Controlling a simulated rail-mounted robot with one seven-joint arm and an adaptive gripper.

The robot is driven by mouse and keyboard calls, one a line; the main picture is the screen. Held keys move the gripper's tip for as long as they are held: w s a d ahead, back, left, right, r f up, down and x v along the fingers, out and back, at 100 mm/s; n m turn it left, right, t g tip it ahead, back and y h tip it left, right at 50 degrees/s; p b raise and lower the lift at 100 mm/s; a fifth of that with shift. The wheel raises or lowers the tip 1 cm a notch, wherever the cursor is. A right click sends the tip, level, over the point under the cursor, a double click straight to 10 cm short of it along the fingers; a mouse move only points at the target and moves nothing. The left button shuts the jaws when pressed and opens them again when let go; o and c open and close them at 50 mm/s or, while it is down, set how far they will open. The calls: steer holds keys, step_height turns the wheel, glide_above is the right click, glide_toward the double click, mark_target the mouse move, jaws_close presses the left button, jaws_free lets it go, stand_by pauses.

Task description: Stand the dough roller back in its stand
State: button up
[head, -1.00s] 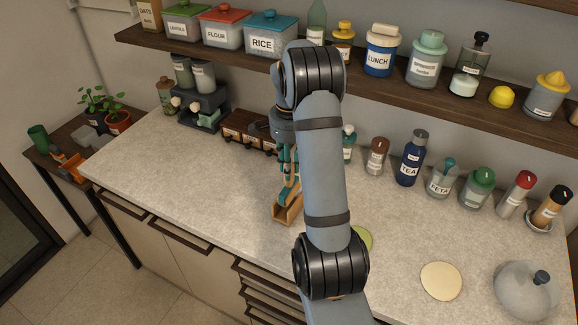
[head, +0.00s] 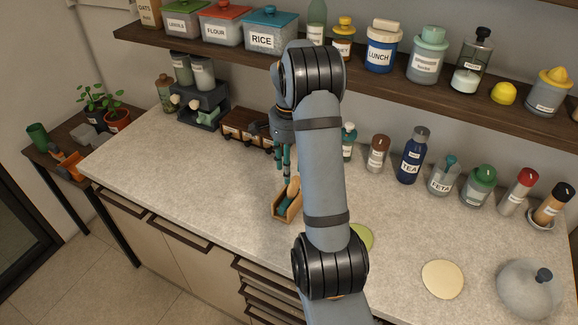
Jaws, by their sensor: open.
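The wooden stand (head: 279,213) is a small open box on the counter, left of my arm. The dough roller (head: 294,188) is in it, with a pale wooden part rising above the rim and leaning slightly. A teal part shows low inside the stand. My gripper (head: 282,178) points down just above the stand, with its teal fingers apart and nothing seen between them. The gap between fingertips and roller looks small. My forearm hides the area right of the stand.
A wooden rack (head: 246,129) stands behind the stand, and a coffee machine (head: 206,105) is further left. Several jars and bottles, including a blue tea bottle (head: 413,155), line the back right. A pale round disc (head: 442,279) lies front right. The left counter is clear.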

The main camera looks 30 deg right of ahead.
steer(key=shift+r, duration=0.1)
steer(key=shift+r+p, duration=0.35)
steer(key=shift+p, duration=0.05)
step_height(320, 180, up, 12)
steer(key=shift+r+p, duration=0.2)
steer(key=shift+p, duration=0.2)
